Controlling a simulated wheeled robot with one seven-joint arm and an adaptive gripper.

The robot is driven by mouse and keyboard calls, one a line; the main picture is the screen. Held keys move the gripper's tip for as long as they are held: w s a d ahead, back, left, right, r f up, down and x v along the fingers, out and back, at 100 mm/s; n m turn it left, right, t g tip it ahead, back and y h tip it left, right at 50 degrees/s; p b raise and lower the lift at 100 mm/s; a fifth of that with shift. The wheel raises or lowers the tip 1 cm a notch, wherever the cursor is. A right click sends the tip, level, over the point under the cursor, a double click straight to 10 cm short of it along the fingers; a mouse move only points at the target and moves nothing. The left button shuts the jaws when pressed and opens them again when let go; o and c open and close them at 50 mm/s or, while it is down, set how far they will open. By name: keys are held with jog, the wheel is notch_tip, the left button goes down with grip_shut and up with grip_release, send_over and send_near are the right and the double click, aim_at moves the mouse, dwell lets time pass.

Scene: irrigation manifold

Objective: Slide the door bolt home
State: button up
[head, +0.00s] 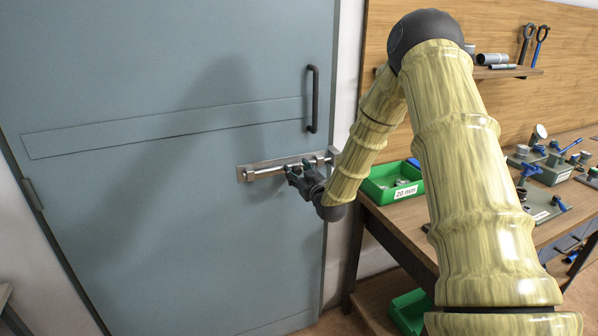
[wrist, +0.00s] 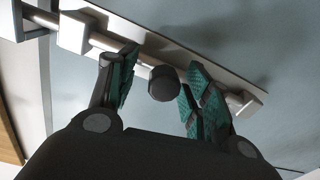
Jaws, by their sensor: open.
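The door bolt (head: 285,167) is a metal rod on a pale plate (wrist: 190,58), mounted on the blue-grey door (head: 150,220) near its right edge. In the wrist view the rod (wrist: 103,44) passes through a square guide (wrist: 76,31) toward a keeper block (wrist: 36,18) at upper left. A dark round knob (wrist: 163,84) sticks out from the rod. My gripper (head: 300,172) is at the bolt with its jaws open. Its green-padded fingers stand either side of the knob, with visible gaps.
A dark vertical door handle (head: 312,98) is above the bolt. A wooden bench (head: 415,224) stands right of the door, with a green bin (head: 392,184) labelled "20 mm" and several fittings. Another green bin (head: 410,310) sits below. The door's left part is clear.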

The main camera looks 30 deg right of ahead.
jog(key=s+a, duration=0.1)
jog(key=s, duration=1)
jog(key=shift+s, duration=0.35)
jog(key=shift+a, duration=0.1)
jog(key=s+a+f+g+y, duration=0.1)
jog(key=s+a+f+g, duration=0.3)
jog(key=f, duration=0.5)
jog(key=s+a+f+g, duration=0.2)
jog(key=s+a+f, duration=0.4)
jog(key=f, duration=0.3)
jog(key=s+a+f+g+y, duration=0.1)
jog(key=s+a+f+g, duration=0.3)
jog(key=f, duration=0.5)
jog(key=s+a+f+g, duration=0.2)
jog(key=s+a+f, duration=0.1)
jog(key=s, duration=0.7)
jog(key=s+a+f+g, duration=0.3)
jog(key=s+a+f, duration=0.1)
jog(key=s, duration=0.6)
jog(key=s+a+f+g, duration=0.2)
jog(key=s+a+f, duration=0.2)
jog(key=s, duration=0.5)
notch_tip(320, 180, down, 2)
jog(key=shift+s+a+f+m+g, duration=0.1)
jog(key=shift+s+a+m+g, duration=0.15)
jog(key=shift+s+m+g, duration=0.15)
